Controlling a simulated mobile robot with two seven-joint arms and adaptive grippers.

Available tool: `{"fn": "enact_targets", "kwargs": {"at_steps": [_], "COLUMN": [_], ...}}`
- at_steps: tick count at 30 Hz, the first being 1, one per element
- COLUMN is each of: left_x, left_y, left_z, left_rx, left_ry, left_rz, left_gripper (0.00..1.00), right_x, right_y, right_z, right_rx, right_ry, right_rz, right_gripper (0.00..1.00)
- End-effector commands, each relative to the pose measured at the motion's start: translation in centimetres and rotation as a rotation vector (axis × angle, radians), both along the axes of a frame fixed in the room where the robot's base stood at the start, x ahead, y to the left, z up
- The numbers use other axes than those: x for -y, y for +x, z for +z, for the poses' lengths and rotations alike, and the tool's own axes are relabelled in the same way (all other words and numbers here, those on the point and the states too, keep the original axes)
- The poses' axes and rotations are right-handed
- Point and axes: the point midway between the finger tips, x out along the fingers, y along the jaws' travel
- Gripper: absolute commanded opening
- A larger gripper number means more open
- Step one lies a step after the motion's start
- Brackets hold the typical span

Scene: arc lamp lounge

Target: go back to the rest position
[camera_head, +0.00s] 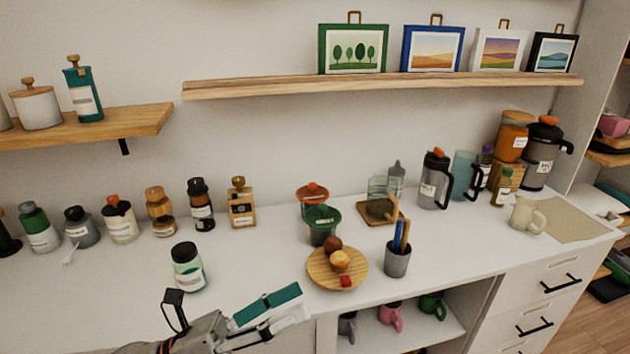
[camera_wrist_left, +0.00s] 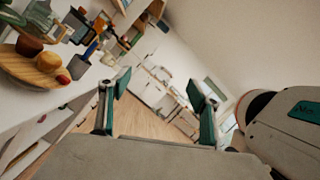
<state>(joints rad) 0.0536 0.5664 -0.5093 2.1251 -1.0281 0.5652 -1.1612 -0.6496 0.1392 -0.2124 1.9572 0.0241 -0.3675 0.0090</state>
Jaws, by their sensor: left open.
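My left gripper (camera_head: 272,306) is in the lower middle of the head view, in front of the white counter's front edge. Its teal-padded fingers point to the right of the picture. In the left wrist view the two fingers (camera_wrist_left: 157,98) stand wide apart with nothing between them, and floor and cabinets show beyond. The gripper is empty and apart from the counter items. My right gripper is in neither view.
The white counter (camera_head: 262,262) holds a green-labelled jar (camera_head: 187,267) near my left arm and a round wooden board (camera_head: 318,272) with food. A grey cup with utensils (camera_head: 397,262) stands right of it. Several bottles line the back. Open room lies before the counter.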

Motion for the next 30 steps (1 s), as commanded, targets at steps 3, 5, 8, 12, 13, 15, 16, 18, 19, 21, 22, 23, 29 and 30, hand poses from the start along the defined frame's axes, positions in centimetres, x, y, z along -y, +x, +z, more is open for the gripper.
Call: {"fn": "enact_targets", "kwargs": {"at_steps": [3,5,8,12,13,15,16,18,19,21,22,23,29,30], "left_x": [-3.4,-5.6,-8.8,-12.3,-12.9,-14.0,-14.4,-15.2,-15.4,-15.7,-15.9,-16.0,-16.1,-16.1], "left_y": [3.6,4.9,5.4,3.4,2.6,0.5,-0.5,-2.7,-3.7,-5.5,-6.2,-6.7,-8.2,-8.2], "left_z": [-4.3,-7.7,-13.9,-22.7,-24.5,-28.4,-30.0,-33.1,-34.1,-36.2,-36.8,-37.4,-38.8,-38.8], "left_rx": [-0.496,-0.735,-1.072,-1.448,-1.52,-1.667,-1.722,-1.831,-1.87,-1.942,-1.965,-1.984,-2.035,-2.035], "left_ry": [-0.302,-0.458,-0.697,-1.001,-1.065,-1.208,-1.263,-1.383,-1.427,-1.517,-1.547,-1.573,-1.644,-1.644], "left_rz": [0.141,0.211,0.316,0.457,0.487,0.554,0.581,0.641,0.664,0.706,0.722,0.734,0.768,0.768], "left_gripper": [0.63,0.63,0.63,0.63,0.63,0.63,0.63,0.63,0.63,0.63,0.63,0.63,0.63,0.63], "right_x": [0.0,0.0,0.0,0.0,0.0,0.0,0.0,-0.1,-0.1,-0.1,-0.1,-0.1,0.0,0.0], "right_y": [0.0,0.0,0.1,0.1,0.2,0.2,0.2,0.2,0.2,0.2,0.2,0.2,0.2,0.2], "right_z": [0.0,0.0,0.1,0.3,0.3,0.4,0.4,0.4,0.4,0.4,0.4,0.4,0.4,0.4], "right_rx": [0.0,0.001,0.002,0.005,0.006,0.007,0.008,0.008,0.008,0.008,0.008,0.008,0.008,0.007], "right_ry": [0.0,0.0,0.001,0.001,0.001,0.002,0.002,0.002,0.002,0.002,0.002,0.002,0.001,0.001], "right_rz": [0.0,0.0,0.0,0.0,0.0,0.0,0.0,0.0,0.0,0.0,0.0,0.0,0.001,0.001], "right_gripper": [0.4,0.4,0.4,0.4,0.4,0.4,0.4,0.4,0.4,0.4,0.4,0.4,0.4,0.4]}}
